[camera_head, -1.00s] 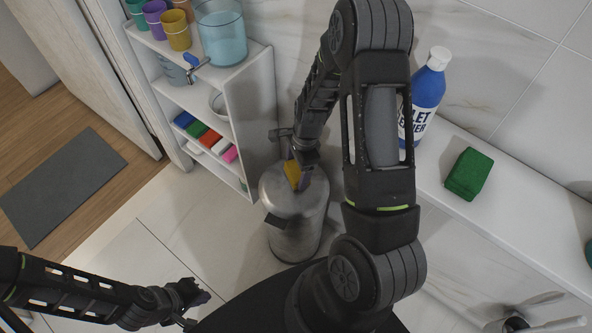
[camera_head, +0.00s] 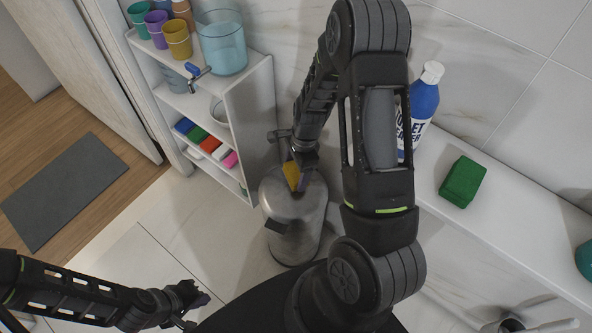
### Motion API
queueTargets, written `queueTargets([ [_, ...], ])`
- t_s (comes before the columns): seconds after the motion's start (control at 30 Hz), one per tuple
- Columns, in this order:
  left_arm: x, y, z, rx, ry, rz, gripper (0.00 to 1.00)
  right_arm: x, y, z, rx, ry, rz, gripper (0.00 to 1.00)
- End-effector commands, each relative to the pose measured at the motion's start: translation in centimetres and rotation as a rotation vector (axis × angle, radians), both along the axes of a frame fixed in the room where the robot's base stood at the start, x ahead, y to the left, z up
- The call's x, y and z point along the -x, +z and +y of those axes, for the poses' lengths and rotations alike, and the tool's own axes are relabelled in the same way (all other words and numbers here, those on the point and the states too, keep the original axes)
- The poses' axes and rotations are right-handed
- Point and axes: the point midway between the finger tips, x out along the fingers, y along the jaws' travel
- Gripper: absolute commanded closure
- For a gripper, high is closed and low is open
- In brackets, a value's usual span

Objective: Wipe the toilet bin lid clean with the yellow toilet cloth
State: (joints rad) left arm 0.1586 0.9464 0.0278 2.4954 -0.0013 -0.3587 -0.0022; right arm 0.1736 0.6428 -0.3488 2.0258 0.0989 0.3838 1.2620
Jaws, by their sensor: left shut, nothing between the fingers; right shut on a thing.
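The toilet bin (camera_head: 293,235) is a grey metal cylinder standing on the floor in the middle of the view. Its round lid (camera_head: 275,197) is on top and looks closed; any dirt on it is too small to tell. My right gripper (camera_head: 300,172) is over the lid and shut on the yellow cloth (camera_head: 291,175). The cloth is at the lid's upper part; I cannot tell whether it touches. My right arm hides part of the scene to the right of the bin. My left gripper (camera_head: 199,306) is shut and empty, low at the left, apart from the bin.
A white shelf (camera_head: 252,110) with cups, a blue water container (camera_head: 222,45) and coloured sponges stands behind left of the bin. A white ledge (camera_head: 520,226) at right holds a toilet cleaner bottle (camera_head: 424,100) and a green sponge (camera_head: 462,181). Tiled floor left of the bin is clear.

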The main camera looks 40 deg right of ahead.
Motion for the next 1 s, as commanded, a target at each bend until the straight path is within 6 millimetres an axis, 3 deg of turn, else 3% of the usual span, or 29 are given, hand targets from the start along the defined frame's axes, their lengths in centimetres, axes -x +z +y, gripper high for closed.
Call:
queueTargets([
  [0.1, 0.0, 2.1, 0.0, 0.001, 0.001, 0.000, 1.00, 0.0, 2.3, 0.0, 0.000, 0.000, 0.000, 0.57],
  [0.53, 0.0, 6.9, -0.1, 0.001, 0.002, 0.002, 1.00, 0.0, 7.7, 0.0, 0.000, 0.000, -0.001, 0.57],
  [1.0, 0.0, 7.3, -0.1, 0.001, 0.002, 0.003, 1.00, 0.0, 8.2, 0.0, 0.000, 0.000, 0.000, 0.57],
])
